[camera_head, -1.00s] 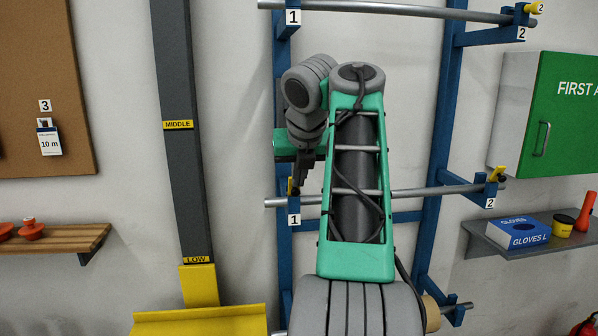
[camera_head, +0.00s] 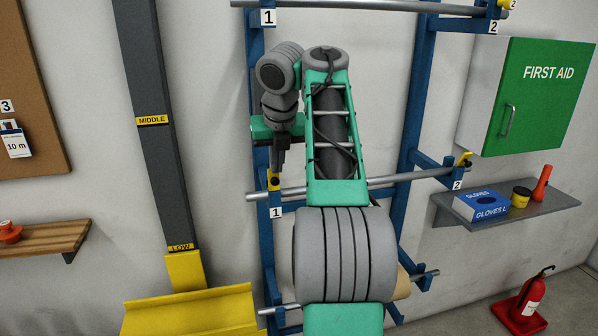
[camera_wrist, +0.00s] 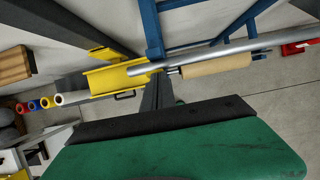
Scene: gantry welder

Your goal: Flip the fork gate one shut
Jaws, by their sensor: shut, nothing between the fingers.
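The fork gate one (camera_head: 274,181) is a small yellow piece at the blue fork labelled 1, on the middle-height steel rod (camera_head: 330,187). It stands above the rod and looks upright, but its top is partly hidden by my fingers. My gripper (camera_head: 279,168) is shut and empty, pointing down just above the gate; I cannot tell whether it touches. In the wrist view my dark fingers (camera_wrist: 158,92) show beside a steel rod (camera_wrist: 225,48); the gate cannot be made out there.
A yellow gate (camera_head: 464,159) at fork 2 tilts up at the rod's right end. Blue uprights (camera_head: 415,110) carry more rods above and below. A yellow tray (camera_head: 190,312) and grey post (camera_head: 155,130) stand left. A shelf (camera_head: 545,207) and first aid cabinet (camera_head: 535,95) are right.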

